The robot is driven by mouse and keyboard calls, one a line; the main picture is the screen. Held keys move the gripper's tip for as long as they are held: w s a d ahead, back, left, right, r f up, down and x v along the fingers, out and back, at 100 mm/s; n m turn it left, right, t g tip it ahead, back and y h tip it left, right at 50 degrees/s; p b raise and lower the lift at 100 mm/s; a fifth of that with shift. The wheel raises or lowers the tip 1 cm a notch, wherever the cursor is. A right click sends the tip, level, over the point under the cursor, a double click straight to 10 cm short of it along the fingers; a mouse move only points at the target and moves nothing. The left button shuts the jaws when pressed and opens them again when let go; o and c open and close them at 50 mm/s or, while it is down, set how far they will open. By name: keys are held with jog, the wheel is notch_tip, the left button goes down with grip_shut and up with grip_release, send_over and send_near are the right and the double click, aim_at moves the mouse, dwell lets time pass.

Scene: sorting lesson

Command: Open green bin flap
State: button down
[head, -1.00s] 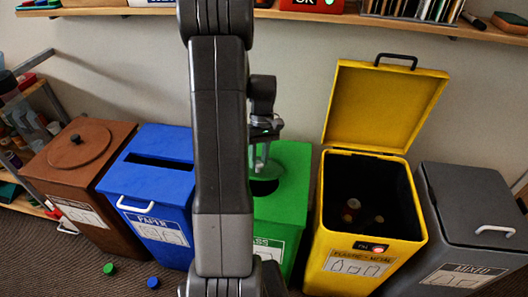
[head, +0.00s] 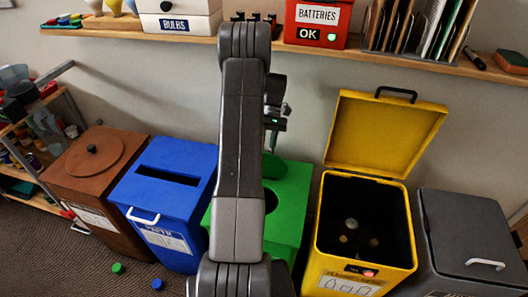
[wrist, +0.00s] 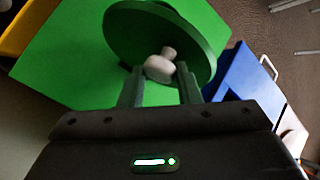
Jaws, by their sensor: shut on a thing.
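The green bin (head: 292,200) stands in the middle of the row, partly hidden behind my arm in the head view. Its round green flap (head: 275,166) is tilted up at the back of a dark round opening (head: 270,197) in the lid. In the wrist view the flap (wrist: 125,30) shows as a thick disc at an angle to the green lid (wrist: 65,60). My gripper (wrist: 160,70) is shut on the flap's pale knob (wrist: 165,58), one finger on each side. In the head view the fingertips are hard to make out.
The blue bin (head: 165,185) and brown bin (head: 85,185) stand left. The yellow bin (head: 318,255) at right has its lid raised; the grey bin (head: 465,220) is shut. A wooden shelf (head: 400,58) runs above. Green (head: 117,268) and blue (head: 157,284) caps lie on the floor.

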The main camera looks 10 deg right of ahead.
jog(key=shift+g+y, duration=0.4)
jog(key=shift+g, duration=0.3)
jog(key=shift+w+d+f+p, duration=0.25)
jog(key=shift+w+d+f, duration=0.3)
jog(key=shift+w, duration=0.2)
jog(key=shift+w+d+f+p, duration=0.25)
jog(key=shift+w+d+f, duration=0.2)
jog(key=shift+w, duration=0.3)
jog(key=c, duration=1.3)
grip_release()
jog(key=shift+d, duration=0.1)
jog(key=shift+c, duration=0.2)
jog(key=shift+o, duration=1.4)
jog(key=shift+d, duration=0.2)
jog(key=shift+a, duration=0.1)
jog(key=shift+a+r, duration=0.25)
